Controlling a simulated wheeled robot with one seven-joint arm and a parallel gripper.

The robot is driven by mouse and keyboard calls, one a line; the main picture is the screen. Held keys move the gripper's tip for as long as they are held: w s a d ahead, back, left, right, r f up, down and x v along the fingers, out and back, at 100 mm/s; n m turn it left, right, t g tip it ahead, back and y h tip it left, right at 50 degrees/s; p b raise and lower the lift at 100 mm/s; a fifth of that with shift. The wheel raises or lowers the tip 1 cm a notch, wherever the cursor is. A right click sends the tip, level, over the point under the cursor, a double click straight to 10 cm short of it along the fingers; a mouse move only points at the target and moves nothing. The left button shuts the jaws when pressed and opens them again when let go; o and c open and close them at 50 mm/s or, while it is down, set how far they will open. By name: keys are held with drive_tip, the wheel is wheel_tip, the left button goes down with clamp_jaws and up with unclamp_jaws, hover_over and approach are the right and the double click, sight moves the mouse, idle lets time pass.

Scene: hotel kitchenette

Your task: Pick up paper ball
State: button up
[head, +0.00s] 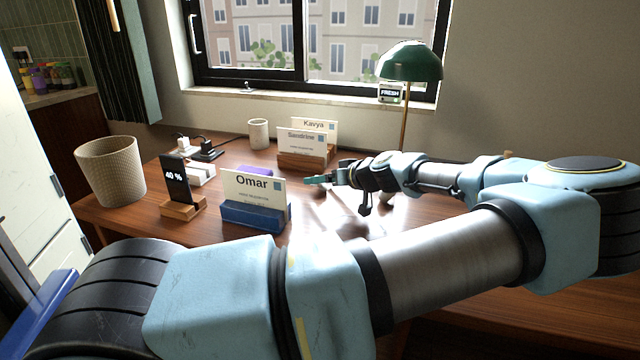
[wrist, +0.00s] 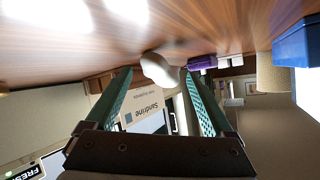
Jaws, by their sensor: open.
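A pale, rounded lump that looks like the paper ball (wrist: 161,69) shows in the wrist view against the wooden table, just beyond and between my fingertips. My gripper (wrist: 158,76) has its two green fingers spread apart, with a gap between them. In the head view my gripper (head: 318,180) reaches left, low over the table, in front of the Sandrine card. I cannot make out the ball clearly in the head view, where glare and my arm cover part of the table. I cannot tell whether the fingers touch it.
The wooden table (head: 130,215) holds a blue Omar card holder (head: 250,216), a wooden Sandrine card holder (head: 303,160), a phone on a stand (head: 175,182), a purple item (head: 254,170) and a cup (head: 259,134). A woven bin (head: 111,172) is at left; a green lamp (head: 409,62) stands behind.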

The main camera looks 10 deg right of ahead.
clamp_jaws()
idle(0.7)
